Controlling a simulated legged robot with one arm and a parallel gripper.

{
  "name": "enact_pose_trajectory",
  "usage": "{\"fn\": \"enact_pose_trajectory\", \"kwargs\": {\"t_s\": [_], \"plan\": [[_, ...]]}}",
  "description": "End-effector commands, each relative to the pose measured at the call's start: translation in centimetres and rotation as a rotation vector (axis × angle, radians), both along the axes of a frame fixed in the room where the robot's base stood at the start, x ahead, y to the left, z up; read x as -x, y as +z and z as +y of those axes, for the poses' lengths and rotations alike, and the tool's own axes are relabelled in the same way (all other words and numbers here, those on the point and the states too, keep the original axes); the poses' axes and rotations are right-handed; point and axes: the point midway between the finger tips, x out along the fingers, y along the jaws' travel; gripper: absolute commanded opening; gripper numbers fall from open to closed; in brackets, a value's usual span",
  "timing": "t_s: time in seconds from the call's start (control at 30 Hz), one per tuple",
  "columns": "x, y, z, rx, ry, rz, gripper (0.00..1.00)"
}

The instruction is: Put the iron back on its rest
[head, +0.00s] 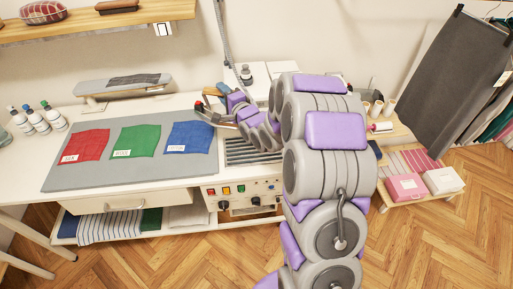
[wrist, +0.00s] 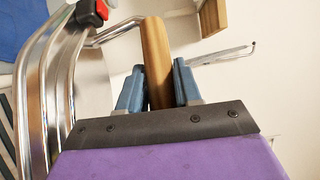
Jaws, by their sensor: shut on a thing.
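In the wrist view my gripper (wrist: 158,88) has its two blue fingers on either side of the iron's wooden handle (wrist: 154,45), shut on it. A red and black part (wrist: 92,12) and curved chrome metal (wrist: 62,75) show to the left of the handle. In the head view my gripper (head: 208,117) is over the table, at the right edge of the grey mat near the blue cloth. The iron is small there and mostly hidden; a red tip (head: 199,106) shows. A slatted metal grille (head: 238,152) lies right of the mat, partly behind my arm. I cannot tell which part is the rest.
Red (head: 84,146), green (head: 135,141) and blue (head: 188,137) cloths lie on the grey mat (head: 110,174). A small ironing board (head: 115,87) stands behind. Several bottles (head: 38,120) are at left. A control panel (head: 240,195) is below the grille.

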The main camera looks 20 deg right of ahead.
Motion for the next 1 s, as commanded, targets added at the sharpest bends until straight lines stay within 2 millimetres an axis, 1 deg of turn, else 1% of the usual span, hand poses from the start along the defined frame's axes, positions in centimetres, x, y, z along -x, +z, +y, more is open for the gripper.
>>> {"fn": "enact_pose_trajectory", "kwargs": {"t_s": [0.03, 0.17, 0.3, 0.4, 0.47, 0.6, 0.7, 0.8, 0.9, 1.0], "plan": [[0.5, -0.6, -0.5, 0.003, 0.02, -0.007, 0.0], [2.1, -3.2, -1.3, 0.0, 0.082, -0.005, 0.0], [4.2, -5.9, -2.3, -0.006, 0.152, -0.008, 0.0], [6.0, -7.8, -2.7, -0.012, 0.201, -0.006, 0.0], [7.1, -8.8, -2.8, -0.013, 0.231, -0.01, 0.0], [9.8, -10.9, -2.5, -0.013, 0.293, -0.009, 0.0], [11.5, -12.0, -2.1, -0.012, 0.329, -0.009, 0.0], [12.7, -12.6, -1.7, -0.006, 0.352, -0.01, 0.0], [13.6, -13.0, -1.4, -0.004, 0.371, -0.01, 0.0], [13.8, -13.2, -1.7, -0.006, 0.377, -0.014, 0.0]]}}
